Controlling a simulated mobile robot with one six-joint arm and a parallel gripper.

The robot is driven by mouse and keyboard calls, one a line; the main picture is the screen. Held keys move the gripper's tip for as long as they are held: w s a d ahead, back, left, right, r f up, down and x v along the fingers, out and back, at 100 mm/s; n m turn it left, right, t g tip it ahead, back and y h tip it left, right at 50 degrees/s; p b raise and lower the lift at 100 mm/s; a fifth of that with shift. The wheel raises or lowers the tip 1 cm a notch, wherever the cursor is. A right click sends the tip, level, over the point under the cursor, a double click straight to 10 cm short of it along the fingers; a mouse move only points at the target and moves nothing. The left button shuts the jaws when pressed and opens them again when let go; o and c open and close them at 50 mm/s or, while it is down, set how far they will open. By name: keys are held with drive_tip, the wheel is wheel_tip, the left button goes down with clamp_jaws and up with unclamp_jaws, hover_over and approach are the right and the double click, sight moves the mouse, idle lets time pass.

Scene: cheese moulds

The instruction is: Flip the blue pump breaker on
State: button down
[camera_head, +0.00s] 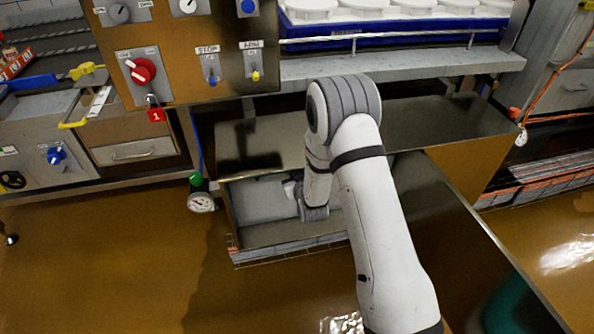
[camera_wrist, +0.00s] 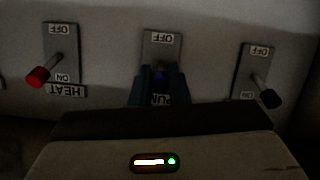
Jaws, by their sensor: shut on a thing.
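In the wrist view, three breakers stand in a row on a grey panel. The blue pump breaker (camera_wrist: 160,72) is the middle one, on a grey plate marked OFF at the picture's top. Its lower label is partly covered. My gripper (camera_wrist: 158,90) is at this breaker and shut on its blue lever; the lever's exact tilt is hard to see in the dark. In the head view, my arm reaches down into the open low box, where the breakers and the gripper's fingers are hidden.
The red heat breaker (camera_wrist: 40,76) is to the left and a black-tipped breaker (camera_wrist: 265,92) to the right, both close to my gripper. The open box (camera_head: 262,233) has walls around my wrist.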

drive_tip(key=shift+w+r, duration=0.1)
drive_tip(key=shift+r, duration=0.1)
idle(0.4)
drive_tip(key=c, duration=1.4)
unclamp_jaws()
drive_tip(key=shift+f, duration=0.1)
drive_tip(key=shift+g, duration=0.3)
drive_tip(key=p+v, duration=0.1)
drive_tip(key=v, duration=0.6)
drive_tip(key=shift+s+d+p, duration=0.1)
drive_tip(key=shift+s+p, duration=0.2)
drive_tip(key=shift+s, duration=0.05)
